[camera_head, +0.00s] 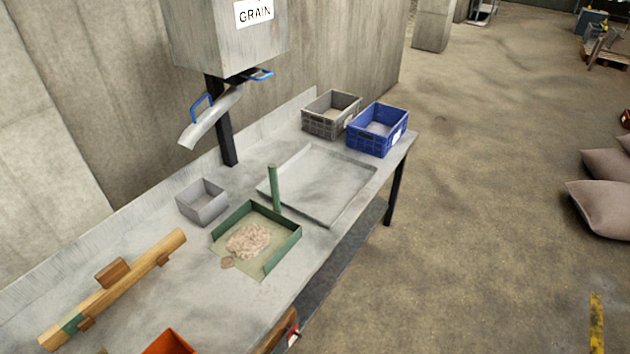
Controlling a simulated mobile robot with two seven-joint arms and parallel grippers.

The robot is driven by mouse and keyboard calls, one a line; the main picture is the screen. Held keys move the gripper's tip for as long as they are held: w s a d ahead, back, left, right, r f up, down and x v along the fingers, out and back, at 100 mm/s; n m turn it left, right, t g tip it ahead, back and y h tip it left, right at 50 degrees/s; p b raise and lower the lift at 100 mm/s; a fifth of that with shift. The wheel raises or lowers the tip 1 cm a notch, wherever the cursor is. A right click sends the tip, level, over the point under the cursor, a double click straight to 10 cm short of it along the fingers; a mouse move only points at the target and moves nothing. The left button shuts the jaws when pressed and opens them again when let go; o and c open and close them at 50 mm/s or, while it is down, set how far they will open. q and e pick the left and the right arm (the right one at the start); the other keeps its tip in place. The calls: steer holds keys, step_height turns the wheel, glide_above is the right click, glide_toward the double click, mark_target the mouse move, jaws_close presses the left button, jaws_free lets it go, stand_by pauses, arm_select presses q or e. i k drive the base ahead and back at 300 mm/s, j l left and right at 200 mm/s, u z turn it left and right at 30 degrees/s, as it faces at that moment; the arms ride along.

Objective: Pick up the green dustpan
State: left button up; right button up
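The green dustpan (284,254) sits on the grey metal workbench (215,319), near its front edge. It is a shallow square pan with low green walls and an upright green handle (275,188) at its far side. A heap of pale grain (248,240) lies in the pan. A small brown patch (227,263) lies at its near left edge. Neither of my grippers is in view.
A small grey box (202,203) stands left of the dustpan, and a flat grey tray (340,214) lies behind it. A grey crate (321,121) and a blue crate (366,145) stand at the far end. A wooden tool (150,261) lies left, an orange object (168,343) in front. A grain chute (211,119) overhangs the bench.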

mark_target(258, 238)
steer(key=i+l+u, duration=0.1)
steer(key=l, duration=0.25)
steer(key=i+l+u, duration=0.1)
steer(key=i+l, duration=0.15)
steer(key=l, duration=0.15)
steer(key=i+l+u, duration=0.1)
steer(key=l, duration=0.3)
steer(key=i+l+u, duration=0.1)
steer(key=l, duration=0.3)
steer(key=i+l+u, duration=0.1)
steer(key=i+l, duration=0.15)
steer(key=l, duration=0.2)
steer(key=i+l+u, duration=0.1)
steer(key=l, duration=0.3)
steer(key=i+l+u, duration=0.2)
steer(key=i+l, duration=0.25)
steer(key=i, duration=0.15)
